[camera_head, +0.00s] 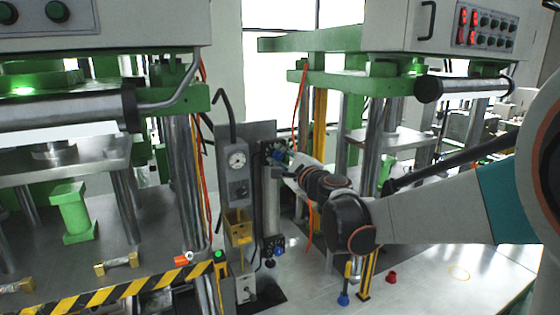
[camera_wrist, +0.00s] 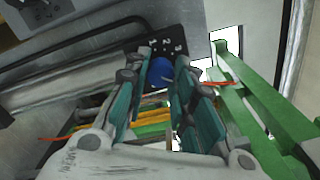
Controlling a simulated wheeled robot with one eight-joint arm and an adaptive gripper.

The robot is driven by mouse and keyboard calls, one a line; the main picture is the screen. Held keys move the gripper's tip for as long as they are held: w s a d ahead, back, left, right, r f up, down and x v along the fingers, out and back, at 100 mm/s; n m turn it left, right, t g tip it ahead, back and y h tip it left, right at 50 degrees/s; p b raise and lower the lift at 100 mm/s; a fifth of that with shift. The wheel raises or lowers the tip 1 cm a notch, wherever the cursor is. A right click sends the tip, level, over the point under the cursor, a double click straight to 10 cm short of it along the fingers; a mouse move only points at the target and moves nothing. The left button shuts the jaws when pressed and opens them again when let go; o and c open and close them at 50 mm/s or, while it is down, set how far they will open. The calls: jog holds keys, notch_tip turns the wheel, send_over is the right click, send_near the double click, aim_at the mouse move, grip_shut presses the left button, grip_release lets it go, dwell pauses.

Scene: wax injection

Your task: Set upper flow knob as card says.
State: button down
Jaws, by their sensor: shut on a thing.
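A blue knob (camera_wrist: 160,73) sits between the teal fingers of my gripper (camera_wrist: 164,62) in the wrist view. The fingers are closed in on it from both sides and hide part of it. In the head view my gripper (camera_head: 283,160) reaches from the right to the top of the grey upright cylinder (camera_head: 270,205), where the upper knob is mostly hidden. I cannot make out a legible card or the knob's setting.
A grey box with a round gauge (camera_head: 237,160) stands just left of the cylinder. Green-framed presses stand on both sides. Orange cables (camera_head: 301,105) hang nearby. A red knob-like piece (camera_head: 391,277) lies on the bench, right.

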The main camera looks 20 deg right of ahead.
jog(key=m, duration=0.5)
jog(key=shift+b, duration=0.4)
jog(key=shift+a+f+m, duration=0.1)
jog(key=shift+m, duration=2.4)
jog(key=c, duration=1.4)
grip_release()
jog(key=shift+o, duration=0.2)
jog(key=s+d, duration=0.1)
jog(key=s, duration=0.6)
jog(key=shift+s+d, duration=0.25)
jog(key=shift+s, duration=0.1)
